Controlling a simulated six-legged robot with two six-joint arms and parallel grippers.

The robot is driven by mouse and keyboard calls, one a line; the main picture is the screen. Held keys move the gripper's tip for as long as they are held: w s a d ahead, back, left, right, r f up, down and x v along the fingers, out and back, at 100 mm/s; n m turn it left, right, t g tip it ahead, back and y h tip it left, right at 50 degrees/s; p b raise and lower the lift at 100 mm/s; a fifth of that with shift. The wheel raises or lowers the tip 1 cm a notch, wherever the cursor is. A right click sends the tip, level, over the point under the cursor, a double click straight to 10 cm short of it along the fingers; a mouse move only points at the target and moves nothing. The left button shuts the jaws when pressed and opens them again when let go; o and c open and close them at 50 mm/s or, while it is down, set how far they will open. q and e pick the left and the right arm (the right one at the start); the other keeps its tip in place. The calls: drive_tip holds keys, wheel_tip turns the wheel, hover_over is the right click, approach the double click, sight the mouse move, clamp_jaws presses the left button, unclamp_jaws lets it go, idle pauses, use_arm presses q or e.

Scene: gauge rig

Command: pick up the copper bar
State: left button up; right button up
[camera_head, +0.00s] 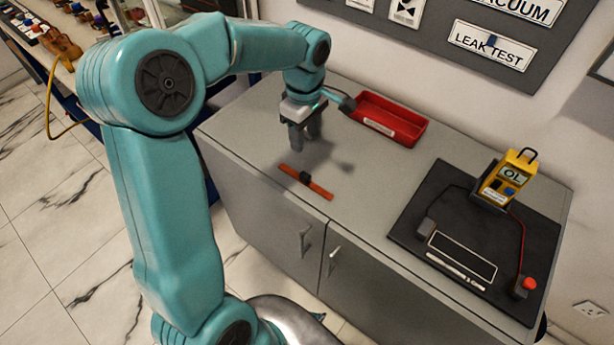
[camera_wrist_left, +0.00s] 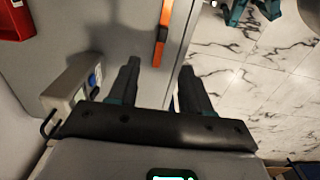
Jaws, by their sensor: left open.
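The copper bar (camera_head: 318,190) is a thin orange-brown strip with a dark block around its middle. It lies flat on the grey cabinet top, close to the front edge. My left gripper (camera_head: 305,140) points down above the cabinet top, behind the bar and apart from it. In the left wrist view the open fingers (camera_wrist_left: 159,68) have nothing between them. My right gripper is not in view.
A red tray (camera_head: 390,122) sits at the back of the cabinet top (camera_head: 375,185). At the right, a black mat (camera_head: 405,225) carries a yellow meter (camera_head: 507,180), a dark plate and a red-tipped probe. The top between bar and mat is clear.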

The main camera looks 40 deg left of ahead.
use_arm(q)
hover_over(305, 175)
wheel_tip(305, 175, down, 8)
drive_tip(key=shift+w+a+f, duration=0.15)
drive_tip(key=shift+f, duration=0.05)
drive_tip(key=f, duration=0.4)
drive_tip(key=shift+s+f+p, duration=0.2)
drive_tip(key=shift+f+p, duration=0.05)
drive_tip(key=shift+p, duration=0.1)
drive_tip(key=shift+w+f, duration=0.15)
clamp_jaws()
